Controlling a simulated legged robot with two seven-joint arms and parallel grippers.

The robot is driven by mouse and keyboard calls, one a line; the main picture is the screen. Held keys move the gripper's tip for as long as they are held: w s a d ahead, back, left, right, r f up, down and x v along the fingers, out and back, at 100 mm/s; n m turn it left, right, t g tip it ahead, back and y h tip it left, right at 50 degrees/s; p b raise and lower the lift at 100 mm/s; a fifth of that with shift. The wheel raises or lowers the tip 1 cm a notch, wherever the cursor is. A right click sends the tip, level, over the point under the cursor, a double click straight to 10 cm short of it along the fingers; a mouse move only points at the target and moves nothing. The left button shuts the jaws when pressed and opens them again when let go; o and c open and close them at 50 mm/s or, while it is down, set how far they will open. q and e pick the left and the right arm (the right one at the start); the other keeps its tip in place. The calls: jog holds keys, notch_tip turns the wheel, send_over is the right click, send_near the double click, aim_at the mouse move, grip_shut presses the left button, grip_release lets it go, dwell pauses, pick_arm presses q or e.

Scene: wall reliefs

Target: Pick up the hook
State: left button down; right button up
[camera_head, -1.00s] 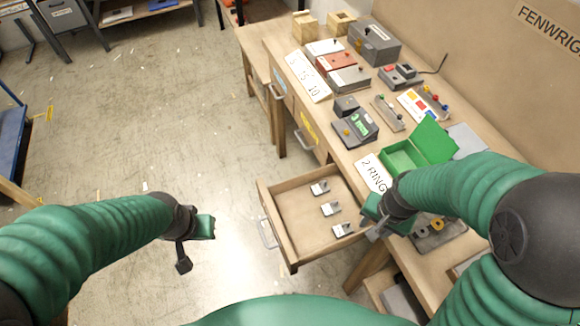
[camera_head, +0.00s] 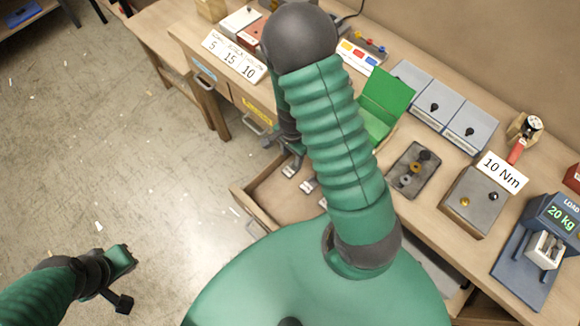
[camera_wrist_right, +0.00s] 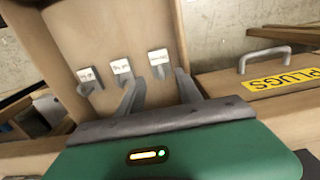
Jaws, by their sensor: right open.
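Three small metal hooks with white label plates lie in the open wooden drawer (camera_head: 240,194). The right wrist view shows the left hook (camera_wrist_right: 87,77), the middle hook (camera_wrist_right: 122,69) and the right hook (camera_wrist_right: 158,59). My right gripper (camera_wrist_right: 160,88) is open and empty above the drawer, its two grey fingers on either side of the right hook's lower part. I cannot tell whether they touch it. In the head view my right arm hides most of that gripper and part of the drawer. My left gripper (camera_head: 120,281) hangs over the floor at lower left, its jaws unclear.
A green open box (camera_head: 385,100), a grey tray with rings (camera_head: 413,170), a 10 Nm block (camera_head: 474,203) and a 20 kg load device (camera_head: 540,245) stand on the bench. A drawer marked PLUGS (camera_wrist_right: 262,83) is beside the open one.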

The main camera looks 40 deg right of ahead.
aim_at(292, 162)
notch_tip(292, 162, down, 8)
jog(key=shift+r+b, duration=0.2)
jog(key=shift+b, duration=0.1)
jog(key=shift+w+f, duration=0.1)
jog(key=shift+w, duration=0.05)
grip_shut()
